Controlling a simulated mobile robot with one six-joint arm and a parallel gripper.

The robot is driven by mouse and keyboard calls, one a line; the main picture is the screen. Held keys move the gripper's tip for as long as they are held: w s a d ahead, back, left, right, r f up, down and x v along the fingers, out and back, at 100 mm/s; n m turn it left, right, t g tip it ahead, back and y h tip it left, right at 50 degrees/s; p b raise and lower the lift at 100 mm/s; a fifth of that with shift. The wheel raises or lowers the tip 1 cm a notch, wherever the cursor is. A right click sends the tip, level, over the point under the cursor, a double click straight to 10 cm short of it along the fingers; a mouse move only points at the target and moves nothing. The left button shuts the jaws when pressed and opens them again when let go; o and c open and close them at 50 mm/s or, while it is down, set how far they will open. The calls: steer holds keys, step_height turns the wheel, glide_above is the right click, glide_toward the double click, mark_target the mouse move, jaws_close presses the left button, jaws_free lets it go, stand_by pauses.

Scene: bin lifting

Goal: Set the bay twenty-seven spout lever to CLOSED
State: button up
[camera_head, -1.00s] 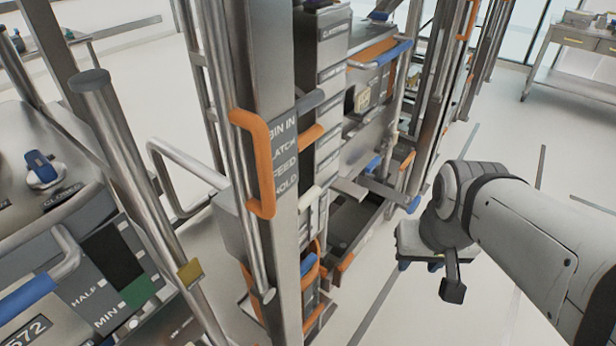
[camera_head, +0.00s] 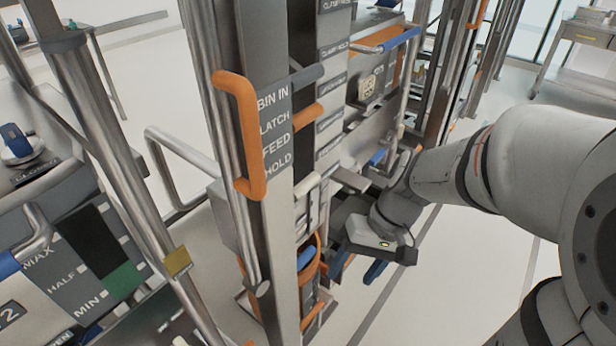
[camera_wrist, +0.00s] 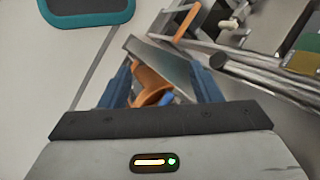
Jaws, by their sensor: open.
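No bay number twenty-seven is readable, so I cannot tell which lever is the bay twenty-seven spout lever. A blue lever (camera_head: 16,140) sits on a plate at the far left in the head view; the label below it is too blurred to read surely. My gripper (camera_head: 358,268) is open, right of the central post and low down, with its blue fingers pointing downward. In the wrist view my gripper (camera_wrist: 160,76) has its fingers apart around the view of an orange curved part (camera_wrist: 150,84) with a blue bit; contact cannot be told.
A steel post (camera_head: 262,130) with an orange handle (camera_head: 243,135) and a label strip stands left of my arm. A bin panel (camera_head: 75,275) marked MAX, HALF and MIN is at left. Label plates and rails (camera_head: 405,95) crowd behind the post.

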step_height(320, 180, down, 7)
steer(key=w+a+g+y+b, duration=0.1)
steer(key=w+a+y+b, duration=0.1)
steer(key=a+y+b, duration=0.15)
steer(key=m+t+y+b, duration=0.4)
steer(key=t+y+b, duration=0.4)
steer(key=y+b, duration=0.1)
glide_toward(305, 260)
step_height(305, 260, down, 2)
steer(key=w+a, duration=0.2)
steer(key=x, duration=0.7)
steer(key=shift+a+r, duration=0.1)
steer(key=shift+a, duration=0.35)
steer(key=shift+c, duration=0.2)
